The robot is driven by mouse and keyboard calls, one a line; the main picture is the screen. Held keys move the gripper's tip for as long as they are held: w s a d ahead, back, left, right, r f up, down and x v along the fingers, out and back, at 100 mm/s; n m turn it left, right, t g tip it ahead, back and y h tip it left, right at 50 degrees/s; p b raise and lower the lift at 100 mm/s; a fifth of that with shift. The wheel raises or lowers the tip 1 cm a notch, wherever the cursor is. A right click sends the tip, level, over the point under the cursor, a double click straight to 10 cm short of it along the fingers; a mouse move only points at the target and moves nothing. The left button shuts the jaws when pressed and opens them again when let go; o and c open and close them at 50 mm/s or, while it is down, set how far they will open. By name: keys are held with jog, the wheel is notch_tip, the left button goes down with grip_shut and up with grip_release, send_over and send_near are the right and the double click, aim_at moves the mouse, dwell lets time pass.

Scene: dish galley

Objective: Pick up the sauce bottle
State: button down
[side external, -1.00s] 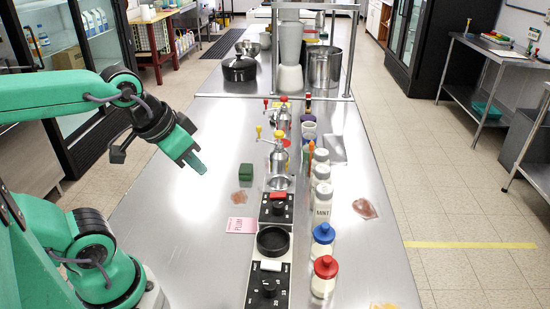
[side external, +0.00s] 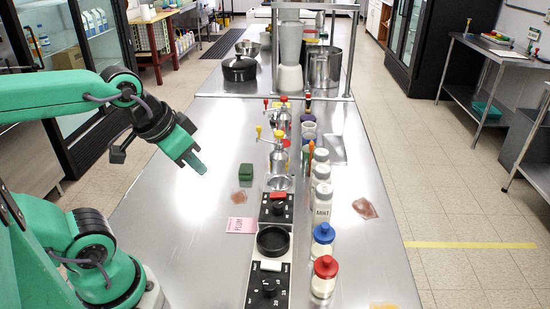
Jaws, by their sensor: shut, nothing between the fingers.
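I cannot tell for certain which item is the sauce bottle. A small dark bottle with a coloured top (side external: 307,108) stands at the far end of the right-hand row on the steel counter. Nearer in that row stand a blue-capped jar (side external: 322,246), a red-capped jar (side external: 324,283) and a white container marked MINT (side external: 323,208). My gripper (side external: 197,166) is shut and empty, above the left part of the counter, well apart from all of these.
A green block (side external: 245,172) and a pink card (side external: 240,225) lie on the counter (side external: 190,245). Metal grinders (side external: 279,165) and black dial units (side external: 270,285) line the middle. A black pot (side external: 240,69) stands at the back. The counter's left part is mostly clear.

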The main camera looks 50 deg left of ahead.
jog(key=c, duration=2.1)
grip_release()
jog(key=o, duration=1.4)
